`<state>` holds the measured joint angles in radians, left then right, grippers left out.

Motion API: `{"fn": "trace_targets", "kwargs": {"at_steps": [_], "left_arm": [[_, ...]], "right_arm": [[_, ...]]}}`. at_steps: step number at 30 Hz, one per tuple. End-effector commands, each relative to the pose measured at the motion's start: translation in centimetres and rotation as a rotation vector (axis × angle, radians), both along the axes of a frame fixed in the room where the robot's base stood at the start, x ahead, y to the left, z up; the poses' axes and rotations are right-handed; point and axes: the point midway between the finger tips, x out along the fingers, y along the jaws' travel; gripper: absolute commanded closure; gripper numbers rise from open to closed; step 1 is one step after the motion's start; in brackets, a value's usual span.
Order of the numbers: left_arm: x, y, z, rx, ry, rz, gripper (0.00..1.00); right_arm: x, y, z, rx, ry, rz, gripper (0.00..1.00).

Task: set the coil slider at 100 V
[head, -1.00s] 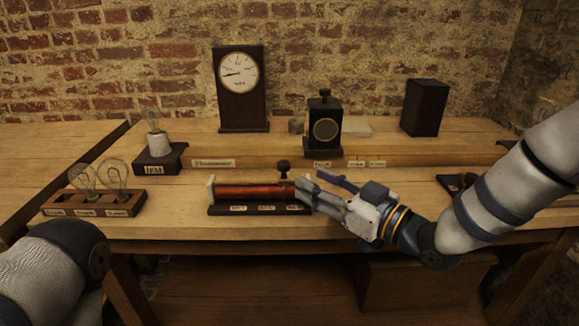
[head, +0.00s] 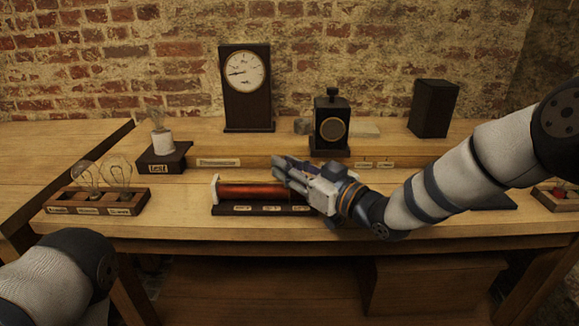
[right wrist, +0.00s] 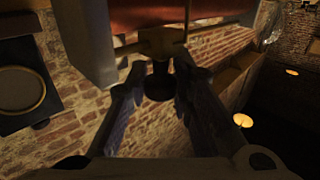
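The coil (head: 245,191), a red-brown winding on a dark base with several small labels, sits near the bench's front edge. The label print is too small to read. Its slider knob (right wrist: 158,85), black and round under a brass bracket (right wrist: 160,42), shows in the right wrist view between the fingers of my right gripper (right wrist: 158,72). The fingers are drawn in close on both sides of the knob and look shut on it. In the head view, my right gripper (head: 279,167) covers the knob and the coil's right part. My left gripper is out of view; only its arm shows.
A dial meter (head: 244,72) stands behind the coil, its needle pointing left. A black box with a round front (head: 333,125) stands just behind my right gripper. Bulbs on a wooden base (head: 98,196) are left of the coil. A dark block (head: 433,108) stands farther right.

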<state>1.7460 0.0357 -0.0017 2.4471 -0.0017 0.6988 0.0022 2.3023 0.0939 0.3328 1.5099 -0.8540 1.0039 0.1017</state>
Motion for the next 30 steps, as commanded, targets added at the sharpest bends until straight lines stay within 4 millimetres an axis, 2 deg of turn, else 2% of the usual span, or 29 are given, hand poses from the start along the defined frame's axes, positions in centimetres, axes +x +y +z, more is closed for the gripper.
{"fn": "trace_targets", "kwargs": {"at_steps": [5, 12, 18, 29, 30], "left_arm": [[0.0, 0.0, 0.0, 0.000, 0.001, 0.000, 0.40], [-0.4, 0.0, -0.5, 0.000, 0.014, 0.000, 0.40], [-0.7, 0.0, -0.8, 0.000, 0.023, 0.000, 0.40], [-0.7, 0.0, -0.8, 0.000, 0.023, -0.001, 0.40], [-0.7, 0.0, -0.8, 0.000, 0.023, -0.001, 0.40]], "right_arm": [[0.0, 0.7, -0.1, 0.000, 0.001, 0.002, 1.00], [0.0, 6.2, -0.2, 0.000, 0.000, 0.004, 1.00], [0.0, 9.3, -0.2, 0.001, 0.002, 0.001, 1.00], [-0.1, 9.7, -0.1, 0.001, 0.002, 0.001, 1.00], [-0.1, 9.7, -0.1, 0.001, 0.002, 0.001, 0.70]]}}
